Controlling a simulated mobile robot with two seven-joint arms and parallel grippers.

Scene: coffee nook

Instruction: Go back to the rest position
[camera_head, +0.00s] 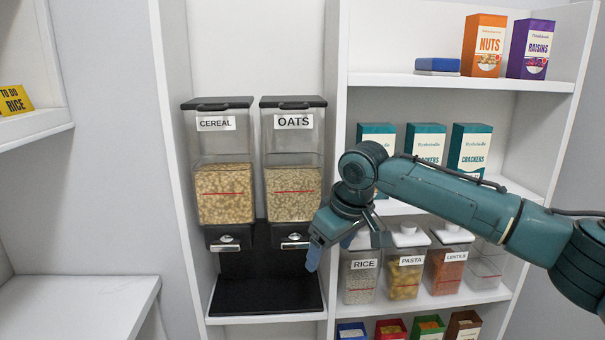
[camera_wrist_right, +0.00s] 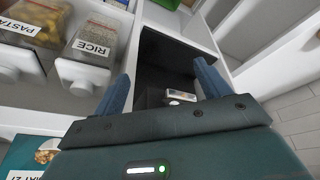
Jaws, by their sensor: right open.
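My right gripper (camera_head: 318,258) reaches in from the right, in front of the shelf divider beside the oats dispenser (camera_head: 292,190). In the right wrist view, its two blue fingers stand apart with nothing held between them (camera_wrist_right: 162,76). The dark base tray of the dispensers (camera_wrist_right: 163,50) shows beyond the fingers. The cereal dispenser (camera_head: 224,190) stands left of the oats one. My left gripper is not in view.
Jars of rice (camera_head: 359,275), pasta (camera_head: 404,278) and lentils (camera_head: 446,270) stand right of the gripper. My arm passes in front of the cracker boxes (camera_head: 425,143). Nuts (camera_head: 484,45) and raisins (camera_head: 530,48) boxes stand on the top shelf. The lower left shelf (camera_head: 75,305) looks empty.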

